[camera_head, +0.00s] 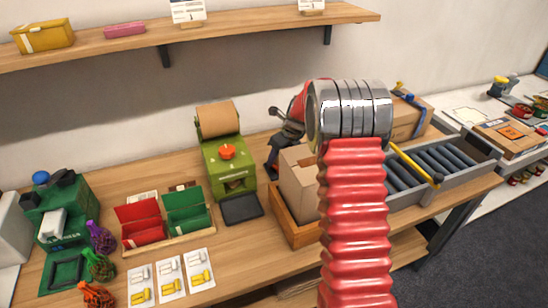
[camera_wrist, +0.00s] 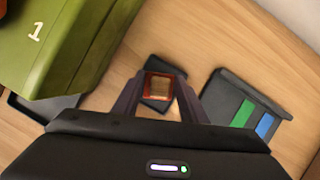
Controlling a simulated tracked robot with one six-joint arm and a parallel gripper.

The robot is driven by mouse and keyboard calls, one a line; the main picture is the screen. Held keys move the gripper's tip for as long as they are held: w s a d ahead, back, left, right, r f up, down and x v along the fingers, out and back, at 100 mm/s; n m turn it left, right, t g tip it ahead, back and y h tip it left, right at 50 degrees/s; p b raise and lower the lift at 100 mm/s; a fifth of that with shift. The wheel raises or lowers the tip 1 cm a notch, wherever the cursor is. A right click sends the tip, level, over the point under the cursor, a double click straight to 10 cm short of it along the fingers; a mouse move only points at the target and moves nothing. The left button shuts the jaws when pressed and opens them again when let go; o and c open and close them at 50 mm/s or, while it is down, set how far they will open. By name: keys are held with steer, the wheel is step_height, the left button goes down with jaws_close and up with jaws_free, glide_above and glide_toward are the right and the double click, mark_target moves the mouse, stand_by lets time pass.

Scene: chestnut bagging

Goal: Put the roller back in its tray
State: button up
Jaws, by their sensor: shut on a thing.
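My gripper (camera_wrist: 160,90) is shut on a small piece with an orange-red rim and a tan face, which I take to be the roller (camera_wrist: 160,86). Only this part of it shows between the fingertips. In the wrist view, a small dark tray or pad (camera_wrist: 155,63) lies on the wooden bench behind the held piece; I cannot tell if they touch. I cannot tell for sure that it is the roller's tray. In the head view my gripper (camera_head: 274,158) is small and partly dark, right of the green machine (camera_head: 231,180); the held piece is not clear there.
The green machine also fills the wrist view's upper left (camera_wrist: 60,45). A dark holder with green and blue strips (camera_wrist: 248,112) lies right of my gripper. A cardboard box (camera_head: 297,185) in a wooden tray and a roller conveyor (camera_head: 450,160) stand to the right.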

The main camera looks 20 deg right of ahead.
steer(key=shift+f, duration=0.25)
steer(key=shift+s+f, duration=0.15)
steer(key=shift+f, duration=0.2)
steer(key=c, duration=0.5)
steer(key=shift+o, duration=0.2)
steer(key=shift+f, duration=0.2)
steer(key=o, duration=1.4)
steer(key=shift+r, duration=0.1)
steer(key=shift+r, duration=0.15)
steer(key=shift+r, duration=0.6)
steer(key=v, duration=1.2)
